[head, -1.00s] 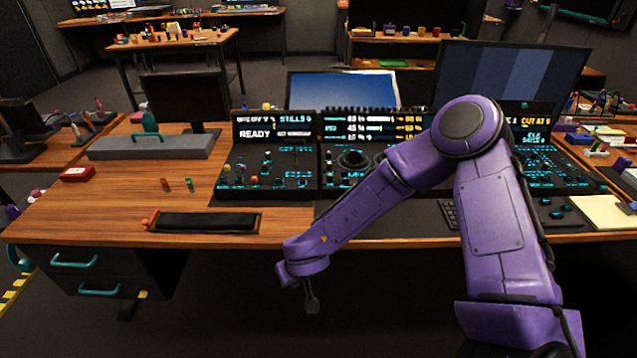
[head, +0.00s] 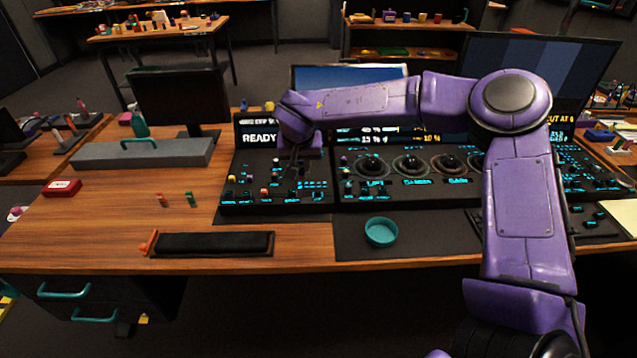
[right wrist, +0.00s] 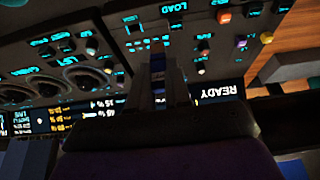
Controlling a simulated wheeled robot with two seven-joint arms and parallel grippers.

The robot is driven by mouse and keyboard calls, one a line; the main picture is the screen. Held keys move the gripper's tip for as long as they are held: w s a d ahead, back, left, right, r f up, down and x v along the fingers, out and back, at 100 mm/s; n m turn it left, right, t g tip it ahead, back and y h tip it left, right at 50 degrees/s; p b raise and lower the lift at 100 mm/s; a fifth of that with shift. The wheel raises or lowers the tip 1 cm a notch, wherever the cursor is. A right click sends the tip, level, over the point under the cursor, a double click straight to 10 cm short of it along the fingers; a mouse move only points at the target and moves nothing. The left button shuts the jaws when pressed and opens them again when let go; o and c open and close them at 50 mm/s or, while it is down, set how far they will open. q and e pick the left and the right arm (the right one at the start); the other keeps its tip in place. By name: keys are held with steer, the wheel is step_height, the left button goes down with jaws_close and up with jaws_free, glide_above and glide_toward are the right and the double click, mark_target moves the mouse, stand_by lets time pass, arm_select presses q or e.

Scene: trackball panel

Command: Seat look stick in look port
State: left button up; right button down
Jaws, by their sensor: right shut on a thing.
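My right gripper (head: 290,172) is over the left section of the black control panel (head: 278,200), below the READY display. In the right wrist view its two fingers (right wrist: 158,85) are shut on a small dark stick with a bluish part (right wrist: 158,68), which I take to be the look stick. The stick is too small and dark to make out in the head view. The tips point at the panel near the LOAD label (right wrist: 178,10). I cannot pick out the look port or tell whether the stick touches the panel. My left gripper is not in view.
A red stick (head: 163,200) and a green stick (head: 190,200) stand on the desk left of the panel. A teal dish (head: 381,232) and a black wrist rest (head: 213,244) lie in front. Trackballs (head: 411,165) and several knobs rise from the panel.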

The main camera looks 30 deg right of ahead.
steer(key=d+f, duration=0.2)
steer(key=f, duration=0.1)
steer(key=d+f, duration=0.2)
steer(key=shift+w, duration=0.4)
steer(key=f, duration=0.2)
steer(key=d+f, duration=0.1)
steer(key=f, duration=0.1)
steer(key=shift+s+d+f, duration=0.1)
steer(key=shift+f, duration=0.15)
steer(key=c, duration=1.1)
jaws_free()
steer(key=shift+r, duration=0.15)
steer(key=v, duration=1.2)
